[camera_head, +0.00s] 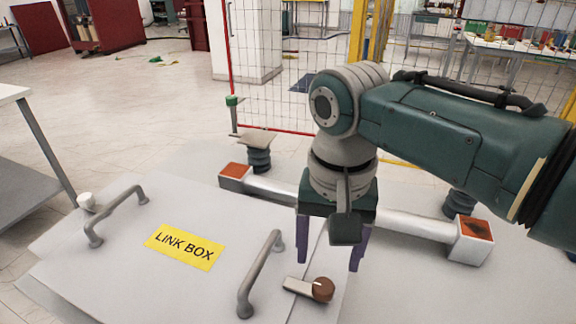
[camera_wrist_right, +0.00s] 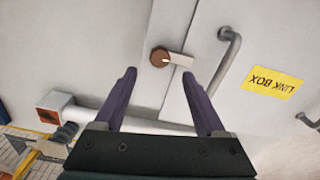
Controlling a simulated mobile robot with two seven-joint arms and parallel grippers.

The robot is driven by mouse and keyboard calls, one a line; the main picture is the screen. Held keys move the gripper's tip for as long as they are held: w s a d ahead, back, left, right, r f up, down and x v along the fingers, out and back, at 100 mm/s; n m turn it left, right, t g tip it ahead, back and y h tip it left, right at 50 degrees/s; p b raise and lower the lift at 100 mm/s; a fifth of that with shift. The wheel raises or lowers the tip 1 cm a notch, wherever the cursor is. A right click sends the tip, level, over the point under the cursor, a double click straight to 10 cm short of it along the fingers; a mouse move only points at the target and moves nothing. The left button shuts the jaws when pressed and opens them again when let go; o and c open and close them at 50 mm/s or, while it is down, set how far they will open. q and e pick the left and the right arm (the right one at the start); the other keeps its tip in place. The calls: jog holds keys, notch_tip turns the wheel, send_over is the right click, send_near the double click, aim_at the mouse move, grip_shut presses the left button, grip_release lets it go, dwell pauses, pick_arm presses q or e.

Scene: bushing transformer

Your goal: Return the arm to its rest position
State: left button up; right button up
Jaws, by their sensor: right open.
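My right gripper (camera_head: 331,240) hangs from my right arm over the link box (camera_head: 190,285), its two purple fingers pointing down and spread apart. In the right wrist view the gripper (camera_wrist_right: 161,88) is open with nothing between the fingers. A brown knob with a pale lever (camera_head: 318,289) sits at the box's edge, below and just left of the fingers. In the wrist view the knob (camera_wrist_right: 159,58) lies beyond the fingertips, apart from them. My left gripper is not in view.
The box lid has two grey handles (camera_head: 262,272) and a yellow label (camera_head: 184,247). A pale bar with orange-topped ends (camera_head: 471,238) runs behind my right gripper. Dark ribbed bushings (camera_head: 259,157) stand nearby. A mesh fence (camera_head: 290,65) is behind. Open floor lies at left.

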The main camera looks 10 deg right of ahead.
notch_tip(320, 180, up, 3)
jog(key=shift+f, duration=0.1)
jog(key=shift+s, duration=0.1)
jog(key=s+f+n+t+y, duration=0.2)
jog(key=s+f+n, duration=0.15)
jog(key=s, duration=0.75)
jog(key=s+d+r+n+t+h, duration=0.2)
jog(key=s+d+r+n, duration=0.2)
jog(key=s+d+r, duration=0.4)
notch_tip(320, 180, up, 30)
jog(key=s+a+p, duration=0.1)
jog(key=a+p, duration=0.1)
jog(key=p, duration=2.9)
jog(key=shift+f+p, duration=0.15)
jog(key=shift+p, duration=0.15)
jog(key=shift+m, duration=0.25)
